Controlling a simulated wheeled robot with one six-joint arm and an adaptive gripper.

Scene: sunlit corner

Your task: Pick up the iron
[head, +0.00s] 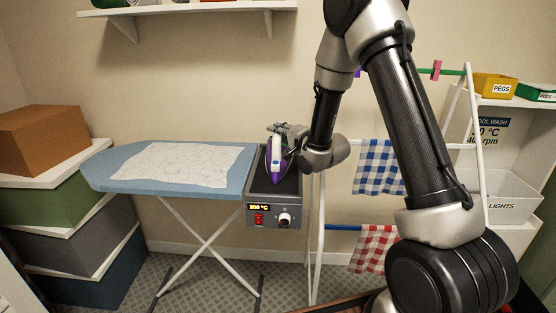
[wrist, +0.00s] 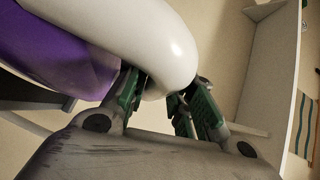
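The iron (head: 275,163) is purple with a white handle. In the head view it is over the dark top of a grey box with a lit temperature display, and I cannot tell whether it touches that top. My gripper (head: 287,135) is at the iron's upper end, partly hidden behind it. In the wrist view the white handle (wrist: 165,45) and purple body (wrist: 60,55) fill the upper left. The handle's end lies between the green-padded fingers of my gripper (wrist: 160,98), which look closed against it. The contact is partly hidden by the handle.
The grey box (head: 260,217) adjoins a blue ironing board (head: 115,178) bearing a crumpled white cloth (head: 180,163). A drying rack (head: 316,240) with checked cloths stands right. Stacked boxes (head: 60,200) are at left, and a wall shelf (head: 190,10) is above.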

